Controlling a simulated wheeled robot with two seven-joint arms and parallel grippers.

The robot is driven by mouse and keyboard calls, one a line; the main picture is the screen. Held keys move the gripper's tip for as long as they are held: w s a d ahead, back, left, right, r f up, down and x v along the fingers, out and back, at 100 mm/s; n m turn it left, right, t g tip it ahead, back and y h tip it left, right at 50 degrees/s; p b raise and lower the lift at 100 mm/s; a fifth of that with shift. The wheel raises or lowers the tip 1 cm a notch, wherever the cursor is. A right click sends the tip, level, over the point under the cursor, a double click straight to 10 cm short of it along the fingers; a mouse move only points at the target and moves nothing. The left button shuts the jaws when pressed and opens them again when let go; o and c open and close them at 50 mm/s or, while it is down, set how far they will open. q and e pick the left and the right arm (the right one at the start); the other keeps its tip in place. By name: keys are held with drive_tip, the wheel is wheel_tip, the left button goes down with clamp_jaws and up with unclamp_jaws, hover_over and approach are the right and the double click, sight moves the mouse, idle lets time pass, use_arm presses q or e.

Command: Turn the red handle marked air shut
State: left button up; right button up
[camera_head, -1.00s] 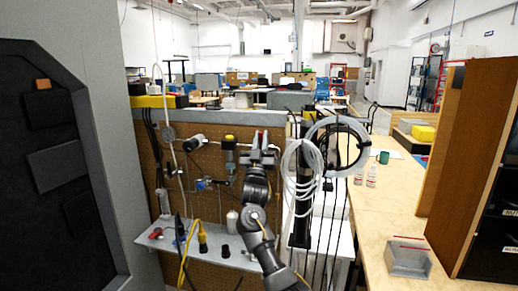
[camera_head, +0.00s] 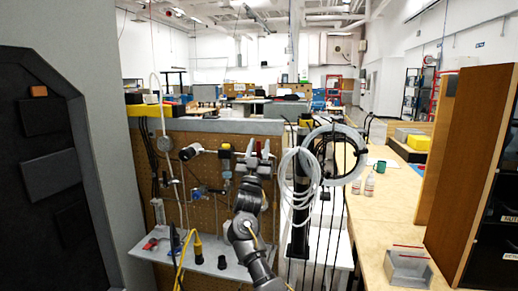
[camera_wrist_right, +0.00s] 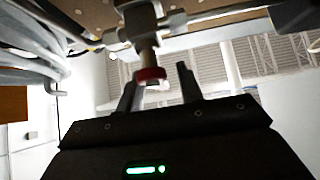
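A red handle (camera_wrist_right: 150,75) hangs on the end of a metal valve stem in the right wrist view. The valve body (camera_wrist_right: 140,22) joins pipes above it. No air label is readable. My right gripper (camera_wrist_right: 158,82) is open, its two fingers on either side of the red handle, with visible gaps, so it is not gripping it. In the head view my right gripper (camera_head: 258,152) is raised at the upper right part of the brown pegboard (camera_head: 205,172), in front of the valve, which it mostly hides. My left gripper is not in view.
Coiled clear hoses (camera_head: 300,172) and a dark post stand just right of my right arm. Other pipe fittings (camera_head: 226,152) sit to its left on the board. A grey shelf (camera_head: 208,262) with small items lies below. A wooden bench (camera_head: 385,215) runs along the right.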

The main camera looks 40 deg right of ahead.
use_arm(q)
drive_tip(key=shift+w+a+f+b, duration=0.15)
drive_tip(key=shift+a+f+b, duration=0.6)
drive_tip(key=shift+b, duration=0.15)
use_arm(e)
drive_tip(key=v, duration=1)
drive_tip(key=shift+s+a+f, duration=0.2)
drive_tip(key=shift+a+f, duration=0.05)
drive_tip(key=shift+f, duration=0.05)
